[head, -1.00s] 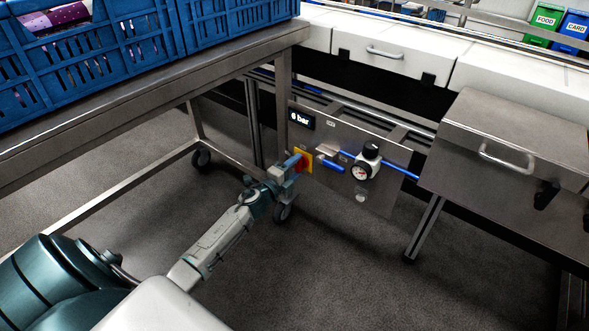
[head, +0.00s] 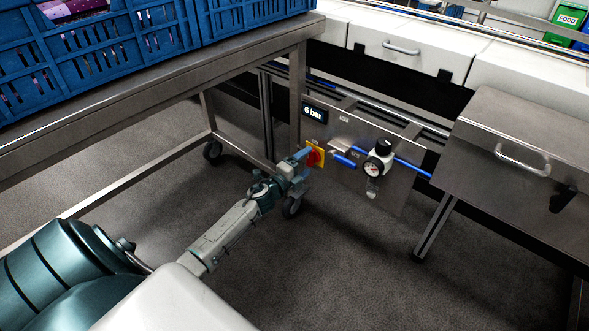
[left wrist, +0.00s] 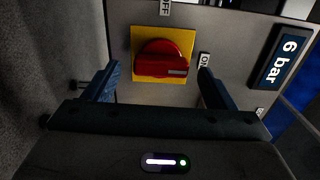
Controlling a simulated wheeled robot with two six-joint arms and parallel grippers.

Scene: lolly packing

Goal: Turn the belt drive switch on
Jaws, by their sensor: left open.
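The belt drive switch (head: 315,155) is a red rotary knob on a yellow square plate, on a steel panel under the conveyor. In the left wrist view the knob (left wrist: 163,60) lies with its handle crosswise. Its pale mark is at the right end, towards the ON label (left wrist: 204,60). The OFF label (left wrist: 165,8) is above, partly cut off. My left gripper (head: 302,157) is open in front of the switch. In the left wrist view its fingers (left wrist: 158,72) stand apart on either side below the knob, and nothing shows between them gripped. My right gripper is out of view.
A "6 bar" display (head: 314,112), a blue valve handle (head: 344,160) and a pressure gauge (head: 372,169) are close to the switch. A steel table (head: 150,85) with blue crates (head: 90,60) stands at left, and a steel box (head: 525,150) at right.

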